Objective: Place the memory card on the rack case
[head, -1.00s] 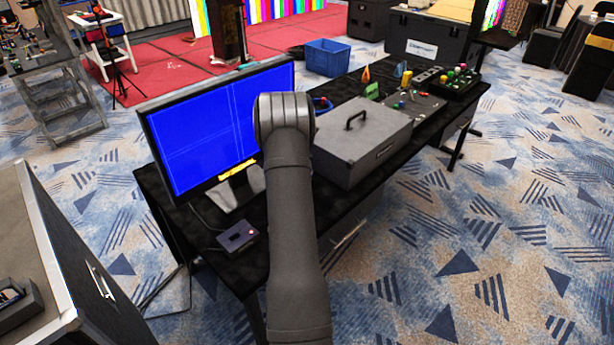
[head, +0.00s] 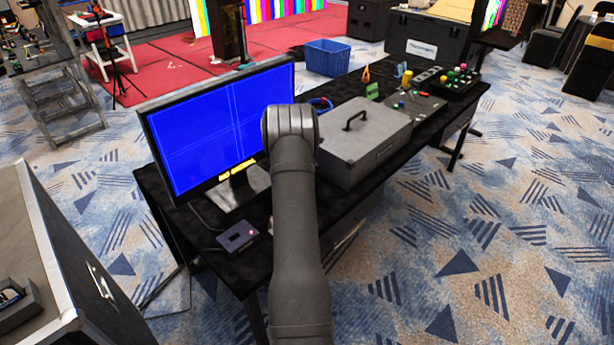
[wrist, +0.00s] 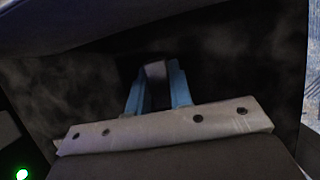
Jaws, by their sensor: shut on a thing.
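My gripper (wrist: 157,76) shows in the wrist view as two blue fingers shut on a small greyish piece (wrist: 154,69), which I take to be the memory card. Only its end shows between the fingertips, against a dark, mottled surface. In the head view my arm hides the gripper and what it holds; the arm's upper end is in front of the table, between the monitor and the grey box. A dark case with pale metal edges, likely the rack case (head: 75,265), stands at the lower left. A small black tray (head: 22,312) is on its top.
The black table (head: 210,262) carries a blue-screen monitor (head: 200,135), a small purple-grey device (head: 238,236), a grey lidded box (head: 365,140) and several small items. A blue basket (head: 328,57) stands behind.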

